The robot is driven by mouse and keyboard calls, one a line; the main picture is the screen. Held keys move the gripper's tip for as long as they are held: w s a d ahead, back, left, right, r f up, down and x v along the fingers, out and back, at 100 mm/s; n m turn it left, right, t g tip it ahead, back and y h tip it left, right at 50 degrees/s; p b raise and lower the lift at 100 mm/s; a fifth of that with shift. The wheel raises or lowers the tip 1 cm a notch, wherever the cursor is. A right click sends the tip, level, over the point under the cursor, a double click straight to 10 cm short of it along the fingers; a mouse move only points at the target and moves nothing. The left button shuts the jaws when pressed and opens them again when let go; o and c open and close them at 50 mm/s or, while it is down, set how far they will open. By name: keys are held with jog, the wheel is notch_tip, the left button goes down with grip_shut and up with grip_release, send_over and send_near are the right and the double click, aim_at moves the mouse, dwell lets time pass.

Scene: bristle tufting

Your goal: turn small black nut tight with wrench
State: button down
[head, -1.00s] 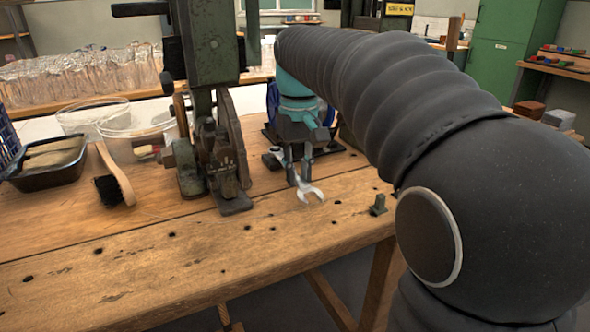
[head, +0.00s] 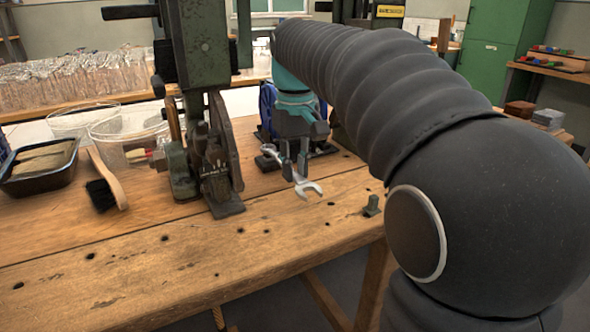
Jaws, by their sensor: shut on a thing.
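My gripper (head: 295,177) is at the end of my dark ribbed arm, over the back part of the wooden bench. It points down and is shut on a silver wrench (head: 308,188). One open jaw of the wrench faces toward the bench's front, and its other end shows to the left of the fingers. The wrench looks to be a little above the bench top, but I cannot tell the gap. The small black nut cannot be made out. A small dark green block (head: 372,206) stands at the right edge of the bench.
A tall green machine (head: 205,65) stands on the bench left of my gripper. Further left are a wooden-handled brush (head: 110,180), clear tubs (head: 125,140) and a black tray (head: 40,183). The bench's front (head: 180,270) is clear apart from small holes.

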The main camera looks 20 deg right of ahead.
jog(key=shift+r, duration=2.4)
